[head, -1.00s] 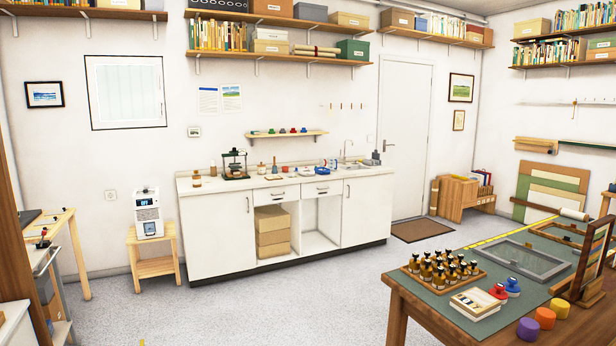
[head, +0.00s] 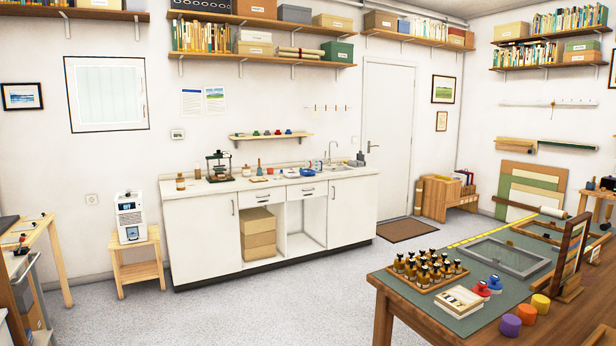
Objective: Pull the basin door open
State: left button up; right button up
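The white counter unit (head: 270,184) stands against the far wall with a sink and tap (head: 334,156) at its right end. Below the sink is a white door (head: 352,212) that looks shut, with a small dark handle near its upper left edge. A second white door (head: 203,236) at the left end of the unit is also shut, with a handle at its upper right. Two drawers and an open bay with boxes lie between the doors. Neither of my grippers is in view.
A worktable (head: 390,292) with bottles, prints and coloured jars fills the lower right. A small wooden stool (head: 139,268) bears a white device left of the unit. A brown mat (head: 408,230) lies by the room door. Grey floor (head: 270,305) before the unit is clear.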

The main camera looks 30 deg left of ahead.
aim_at(352, 203)
jog(key=i+j+u, duration=0.5)
jog(key=u, duration=0.25)
jog(key=i+j+u, duration=0.1)
jog(key=i+u, duration=0.25)
jog(key=i+j+u, duration=0.2)
jog(key=i+u, duration=0.15)
jog(key=i, duration=0.3)
jog(key=i+u, duration=0.4)
jog(key=i, duration=0.3)
jog(key=i+l+z, duration=0.2)
jog(key=i+z, duration=0.15)
jog(key=i, duration=0.25)
jog(key=i+z, duration=0.35)
jog(key=i, duration=0.3)
jog(key=i+z, duration=0.35)
jog(key=i, duration=0.3)
jog(key=i+j+z, duration=0.35)
jog(key=i, duration=0.25)
jog(key=i+l+z, duration=0.2)
jog(key=i, duration=0.9)
jog(key=i+j+z, duration=0.2)
jog(key=i, duration=0.9)
